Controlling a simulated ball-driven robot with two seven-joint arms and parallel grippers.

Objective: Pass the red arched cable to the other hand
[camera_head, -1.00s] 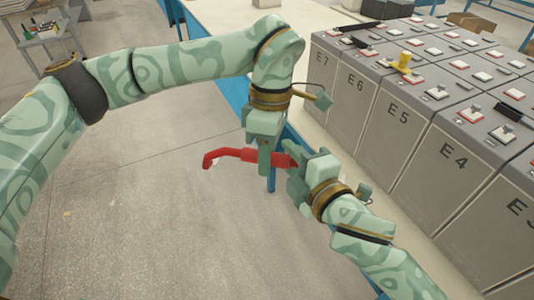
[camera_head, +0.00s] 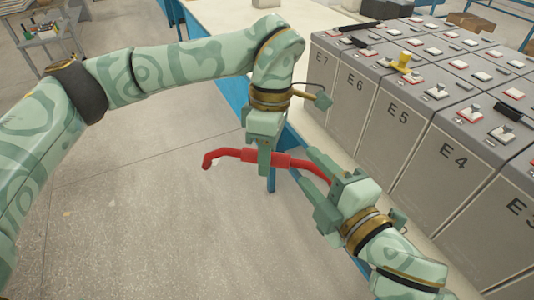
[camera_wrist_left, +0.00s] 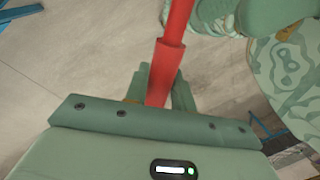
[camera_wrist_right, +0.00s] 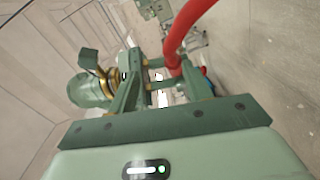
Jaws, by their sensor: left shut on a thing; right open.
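The red arched cable (camera_head: 280,160) is in the air in the head view, with one bent end to the left and the other end at my right gripper. My left gripper (camera_head: 265,165) points down and is shut on the cable's middle part. The cable also runs up from between its fingers in the left wrist view (camera_wrist_left: 170,60). My right gripper (camera_head: 318,185) is open, with its fingers apart around the cable's right end. In the right wrist view, the cable (camera_wrist_right: 185,35) passes by the fingers; I cannot tell whether they touch it.
Grey battery blocks marked E3 to E7 (camera_head: 400,130) stand in rows at the right, with a yellow piece (camera_head: 401,62) on top. A pale bench top (camera_head: 225,18) on blue supports runs beside them.

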